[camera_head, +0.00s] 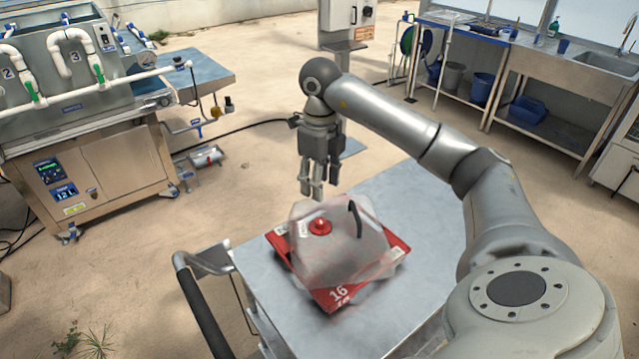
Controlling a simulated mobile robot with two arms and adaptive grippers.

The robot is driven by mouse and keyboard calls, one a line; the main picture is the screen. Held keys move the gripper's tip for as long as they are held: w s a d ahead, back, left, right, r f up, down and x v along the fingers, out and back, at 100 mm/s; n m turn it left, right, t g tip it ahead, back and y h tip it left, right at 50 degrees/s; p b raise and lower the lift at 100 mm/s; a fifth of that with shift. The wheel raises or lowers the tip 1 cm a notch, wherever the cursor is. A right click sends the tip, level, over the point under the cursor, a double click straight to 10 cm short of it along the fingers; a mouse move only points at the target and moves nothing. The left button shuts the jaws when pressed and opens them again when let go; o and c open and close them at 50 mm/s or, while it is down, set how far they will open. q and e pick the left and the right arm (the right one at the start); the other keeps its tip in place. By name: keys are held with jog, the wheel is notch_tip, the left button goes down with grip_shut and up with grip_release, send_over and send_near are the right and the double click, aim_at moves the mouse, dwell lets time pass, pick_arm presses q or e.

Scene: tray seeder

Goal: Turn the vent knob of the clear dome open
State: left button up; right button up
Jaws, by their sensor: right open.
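The clear dome (345,262) sits on a red tray (395,245) marked 16, on top of a grey cart. The red vent knob (320,226) is on the dome's top, left of a black curved handle (355,219). My right gripper (316,192) hangs pointing down just above and behind the knob, apart from it. Its fingers are open and nothing shows between them. The knob's turned position is too small to tell. My left gripper is not in view.
The cart's metal top (420,205) is clear right of the tray. A black push handle (200,305) stands at its left. A machine with white pipes (85,150) is at the left. A sink bench (560,85) stands at the back right.

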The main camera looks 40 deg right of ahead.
aim_at(319, 221)
notch_tip(319, 221, down, 12)
jog(key=n+p, duration=0.1)
jog(key=n, duration=0.5)
jog(key=n+p, duration=0.2)
jog(key=n, duration=0.4)
jog(key=shift+a+r, duration=0.1)
jog(key=shift+r, duration=0.1)
jog(key=shift+c, duration=0.4)
